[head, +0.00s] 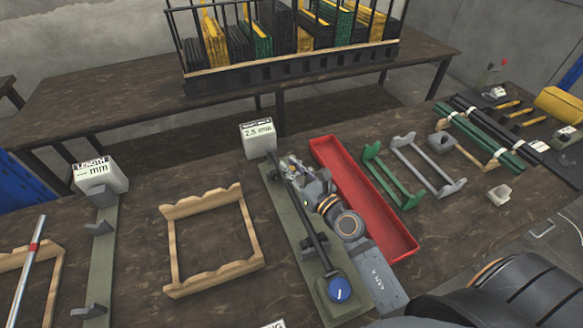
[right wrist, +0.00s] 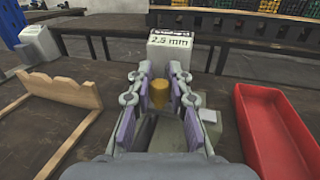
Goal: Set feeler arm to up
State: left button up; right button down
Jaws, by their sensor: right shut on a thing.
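The gauge has a long green-grey base (head: 292,232), a white display box (head: 258,138) reading about 2.5 mm at its far end and a blue dial knob (head: 339,289) at its near end. A dark bar (head: 313,238), which looks like the feeler arm, runs along the base. My right gripper (head: 291,168) is at the far end of the gauge, close in front of the display. In the right wrist view its purple-padded fingers (right wrist: 157,98) are shut on a yellow-brown cylinder (right wrist: 159,92), apparently the feeler arm's handle. I cannot tell the arm's tilt. My left gripper is not in view.
A red tray (head: 365,195) lies close on the right of the gauge. A wooden rack (head: 170,250) stands on the left, with the length gauge (head: 100,178) beyond it. Green (head: 390,180) and grey (head: 425,165) racks stand further right.

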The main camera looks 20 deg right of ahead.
jog(key=m, duration=0.1)
jog(key=d+r+m, duration=0.1)
jog(key=m, duration=0.1)
jog(key=shift+r+t, duration=0.1)
jog(key=shift+t, duration=0.3)
jog(key=shift+d+r+m+t+b, duration=0.3)
jog(key=shift+d+m+b, duration=0.2)
jog(key=shift+m, duration=0.55)
jog(key=shift+d+r+m+t+b, duration=0.2)
jog(key=shift+d+r+m+b, duration=0.25)
jog(key=shift+m, duration=0.6)
jog(key=shift+f, duration=0.1)
jog(key=c, duration=1.2)
grip_release()
jog(key=shift+d, duration=0.1)
